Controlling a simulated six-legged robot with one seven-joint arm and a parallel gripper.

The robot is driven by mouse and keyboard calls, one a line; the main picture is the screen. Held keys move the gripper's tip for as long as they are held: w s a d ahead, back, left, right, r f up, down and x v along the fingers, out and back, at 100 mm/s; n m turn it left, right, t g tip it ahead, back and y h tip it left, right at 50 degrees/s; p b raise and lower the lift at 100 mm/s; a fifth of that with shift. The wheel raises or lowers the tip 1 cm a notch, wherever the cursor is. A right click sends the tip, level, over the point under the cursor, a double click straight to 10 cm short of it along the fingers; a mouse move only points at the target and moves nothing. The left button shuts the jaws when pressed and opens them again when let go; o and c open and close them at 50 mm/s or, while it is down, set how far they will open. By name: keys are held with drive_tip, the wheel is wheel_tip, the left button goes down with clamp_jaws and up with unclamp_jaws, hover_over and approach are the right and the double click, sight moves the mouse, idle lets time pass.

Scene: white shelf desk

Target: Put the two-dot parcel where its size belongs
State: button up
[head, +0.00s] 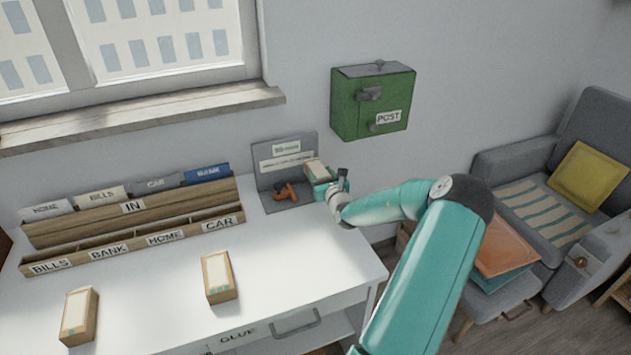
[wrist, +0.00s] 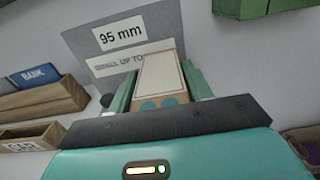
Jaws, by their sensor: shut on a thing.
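The two-dot parcel (wrist: 160,82) is a small tan box with a pale top and two teal dots on its near end. My gripper (wrist: 158,90) is shut on it, with one green finger on each side. In the head view the parcel (head: 316,170) is held at the right end of the grey measuring stand (head: 306,148), at the desk's back right. The stand's board (wrist: 100,15) reads "95 mm" and "SMALL UP TO" behind the parcel; the rest of that line is hidden. I cannot tell whether the parcel touches the stand.
Two other parcels lie on the white desk, one front left (head: 78,316) and one in the middle (head: 219,277). A wooden letter sorter (head: 130,225) stands at the back left. A green POST box (head: 372,102) hangs on the wall. An orange piece (head: 286,192) sits on the stand.

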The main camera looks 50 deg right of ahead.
drive_tip(key=s+a+r, duration=0.3)
drive_tip(key=s+r, duration=0.2)
drive_tip(key=s, duration=0.4)
drive_tip(key=shift+s+a+r, duration=0.15)
drive_tip(key=shift+s+r, duration=0.05)
drive_tip(key=shift+s, duration=0.05)
drive_tip(key=shift+s, duration=0.1)
